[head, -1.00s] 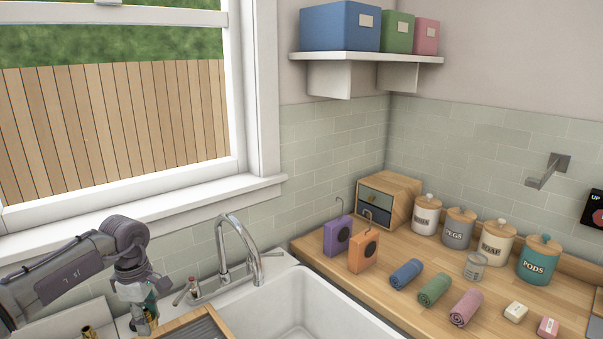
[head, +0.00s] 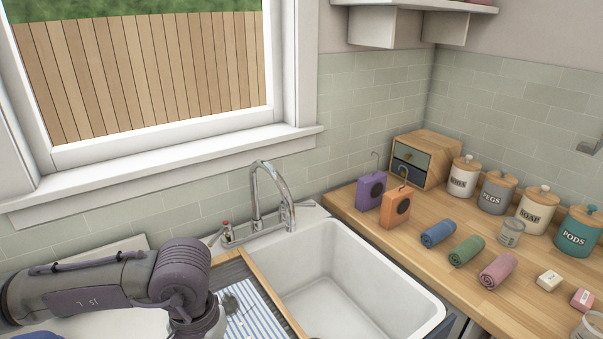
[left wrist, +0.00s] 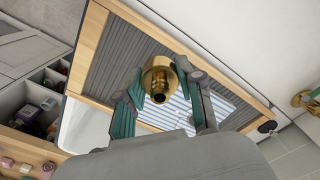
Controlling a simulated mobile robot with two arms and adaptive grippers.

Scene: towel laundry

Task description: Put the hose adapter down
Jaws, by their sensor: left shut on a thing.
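The brass hose adapter (left wrist: 160,72) shows in the left wrist view, a round brass piece with a dark opening. My left gripper (left wrist: 160,88) is shut on it with its teal fingers on either side. Behind the adapter is the wood-framed draining board (left wrist: 106,62) with a grey ridged surface, partly under a blue-and-white striped cloth (left wrist: 178,112). I cannot tell the gap between adapter and board. In the head view my left arm reaches over the board's left side (head: 230,272); the gripper and adapter are hidden or below the frame. My right gripper is not in view.
The white sink (head: 345,285) lies right of the board, with a chrome tap (head: 257,200) behind. The wooden counter (head: 430,210) holds rolled towels, boxes and jars. Another brass piece (left wrist: 303,98) is at the right in the left wrist view.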

